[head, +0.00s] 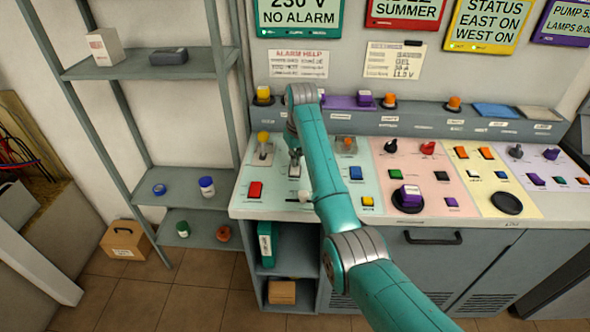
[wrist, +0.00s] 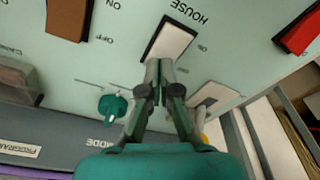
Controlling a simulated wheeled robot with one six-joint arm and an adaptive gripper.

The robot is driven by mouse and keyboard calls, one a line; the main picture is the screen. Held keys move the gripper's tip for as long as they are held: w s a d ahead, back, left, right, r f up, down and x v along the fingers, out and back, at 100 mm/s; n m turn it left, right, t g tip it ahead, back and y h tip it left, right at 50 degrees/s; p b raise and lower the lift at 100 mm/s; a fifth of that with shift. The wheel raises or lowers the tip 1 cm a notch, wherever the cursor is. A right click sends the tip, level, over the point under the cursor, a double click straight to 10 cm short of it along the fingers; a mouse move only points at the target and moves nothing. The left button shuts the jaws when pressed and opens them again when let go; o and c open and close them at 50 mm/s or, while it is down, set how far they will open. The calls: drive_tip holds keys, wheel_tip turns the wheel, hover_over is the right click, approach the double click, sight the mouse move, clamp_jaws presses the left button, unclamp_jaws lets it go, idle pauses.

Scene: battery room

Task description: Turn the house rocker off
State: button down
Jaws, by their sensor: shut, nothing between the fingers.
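The house rocker (wrist: 172,40) is a white rocker in a dark frame, with the HOUSE label beside it upside down in the wrist view. In the head view its white face (head: 294,171) shows just left of my arm. My gripper (wrist: 159,66) is shut and empty, with its fingertips at the rocker's near end in the wrist view. I cannot tell whether they touch it. In the head view my gripper (head: 294,157) is partly hidden by my arm. Which way the rocker is tilted is not clear.
A red rocker (wrist: 299,32) lies to the right and a brown rocker (wrist: 68,18) to the left in the wrist view. A teal knob (wrist: 112,105) and a yellow-topped lever (head: 264,139) stand nearby. Grey shelves (head: 140,68) are left of the console.

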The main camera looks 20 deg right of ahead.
drive_tip(key=shift+f, duration=0.2)
drive_tip(key=shift+r, duration=3.55)
